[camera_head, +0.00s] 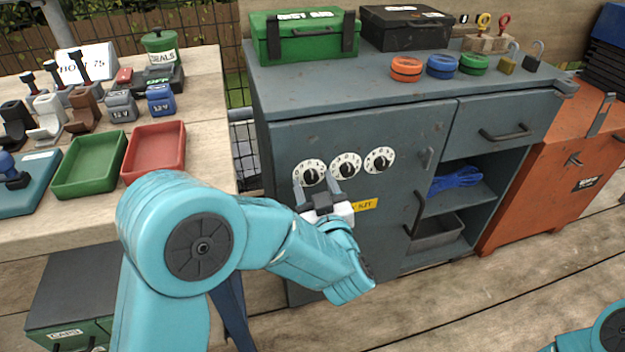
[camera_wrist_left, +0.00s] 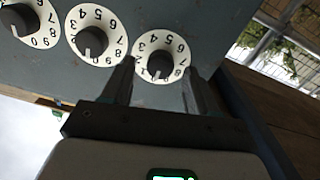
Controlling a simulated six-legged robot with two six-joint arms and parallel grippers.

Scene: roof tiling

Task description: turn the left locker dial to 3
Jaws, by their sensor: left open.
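The left locker dial (camera_head: 309,173) is a white numbered disc with a black knob on the grey cabinet door. It is the leftmost of three dials in the head view. In the left wrist view the same dial (camera_wrist_left: 161,52) appears turned over, with its black knob between my fingers. My left gripper (camera_head: 315,190) is open, its fingertips at the dial's lower edge in the head view. In the wrist view the left gripper (camera_wrist_left: 158,68) has a finger on each side of the knob, with gaps. The dial's set number is not clear. My right gripper is out of view.
The middle dial (camera_head: 345,166) and right dial (camera_head: 379,160) sit close beside it. A green first aid box (camera_head: 305,38) stands on the cabinet top. A workbench with trays is at left.

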